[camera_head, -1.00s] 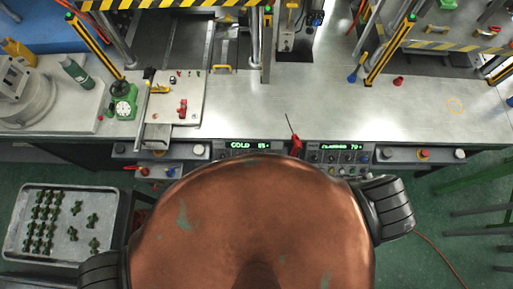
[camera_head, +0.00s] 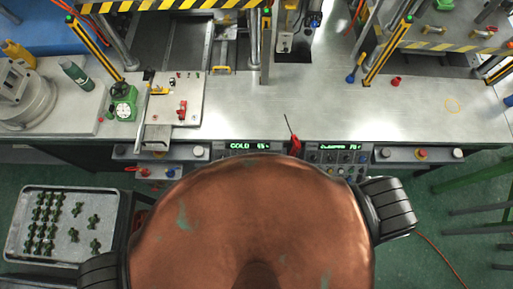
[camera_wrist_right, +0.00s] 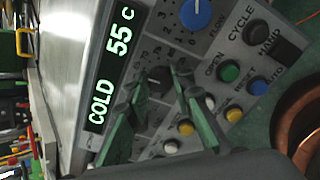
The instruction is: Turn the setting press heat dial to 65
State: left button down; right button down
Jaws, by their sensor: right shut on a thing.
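The heat dial (camera_wrist_right: 160,80) is a small dark knob with a printed scale around it, on the grey press panel in the right wrist view. My right gripper (camera_wrist_right: 161,80) has its two green fingers on either side of the dial and is shut on it. The fingers hide part of the knob, so I cannot read its pointer. The green-lit display (camera_wrist_right: 110,68) beside it reads COLD 55 C. In the head view a COLD display (camera_head: 247,146) sits on the bench's front edge, its digits blurred. My right gripper is hidden there. My left gripper is not in view.
A blue flow knob (camera_wrist_right: 196,13), a green button (camera_wrist_right: 229,71) and several other buttons lie close to the dial. In the head view a second panel display (camera_head: 340,147) stands to the right. A tray of small green parts (camera_head: 113,192) is at lower left.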

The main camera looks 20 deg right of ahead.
jog(key=shift+f+m, duration=0.1)
jog(key=shift+m, duration=0.4)
jog(key=c, duration=1.7)
grip_release()
jog(key=shift+v, duration=3.8)
jog(key=shift+s+d, duration=0.1)
